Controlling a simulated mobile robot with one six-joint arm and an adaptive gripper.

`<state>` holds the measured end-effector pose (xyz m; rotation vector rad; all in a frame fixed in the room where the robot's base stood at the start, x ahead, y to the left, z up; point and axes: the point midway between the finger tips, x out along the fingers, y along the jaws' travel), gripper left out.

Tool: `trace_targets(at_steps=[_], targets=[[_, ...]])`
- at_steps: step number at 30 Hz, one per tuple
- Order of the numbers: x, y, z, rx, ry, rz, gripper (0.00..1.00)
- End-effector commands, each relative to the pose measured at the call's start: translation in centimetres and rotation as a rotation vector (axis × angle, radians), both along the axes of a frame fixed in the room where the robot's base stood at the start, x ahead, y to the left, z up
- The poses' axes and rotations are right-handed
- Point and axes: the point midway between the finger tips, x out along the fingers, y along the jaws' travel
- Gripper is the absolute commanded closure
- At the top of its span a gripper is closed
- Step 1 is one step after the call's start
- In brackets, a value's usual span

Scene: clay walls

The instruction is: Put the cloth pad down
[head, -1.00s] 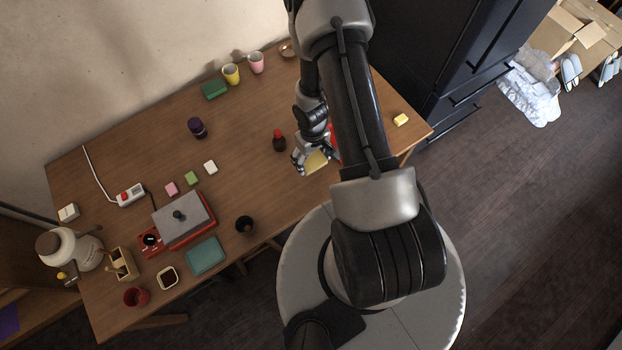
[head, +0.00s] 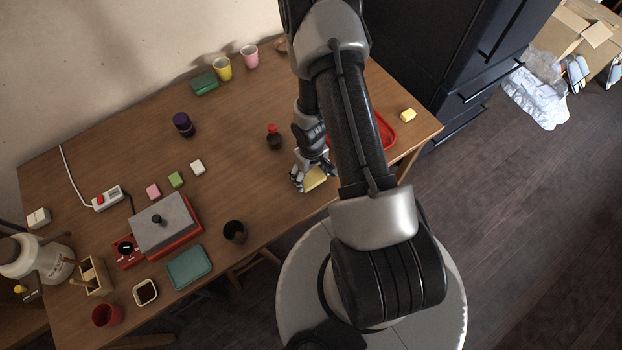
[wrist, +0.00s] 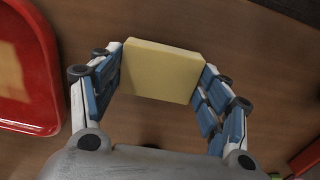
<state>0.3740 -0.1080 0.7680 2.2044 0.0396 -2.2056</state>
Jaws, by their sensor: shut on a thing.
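The cloth pad looks like a pale yellow block. In the wrist view the pad (wrist: 160,72) sits between the two blue-lined fingers of my gripper (wrist: 161,85), which touch its left and right sides. In the head view the pad (head: 315,179) shows at the fingertips of my gripper (head: 312,177), low over the front edge area of the wooden table (head: 240,180). I cannot tell whether the pad touches the table. My arm hides part of the view around it.
A red tray (wrist: 25,65) lies close to the left of the pad in the wrist view; it shows partly behind my arm in the head view (head: 386,135). A dark bottle with a red cap (head: 274,138) and a dark cup (head: 235,231) stand nearby. Bare wood lies between them.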

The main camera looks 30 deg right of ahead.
Motion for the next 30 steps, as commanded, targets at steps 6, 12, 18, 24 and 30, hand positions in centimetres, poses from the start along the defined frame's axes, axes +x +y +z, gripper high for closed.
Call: trace_targets(at_steps=[6,12,18,24,30], targets=[[0.02,-0.01,-0.82,0.0,0.0,0.0,0.56],[0.02,-0.01,-1.03,0.0,0.0,0.0,0.56],[0.01,-0.01,-1.12,0.0,0.0,0.0,0.21],[0.01,-0.01,-1.12,0.0,0.0,0.0,0.1],[0.01,-0.01,-1.12,0.0,0.0,0.0,0.1]])
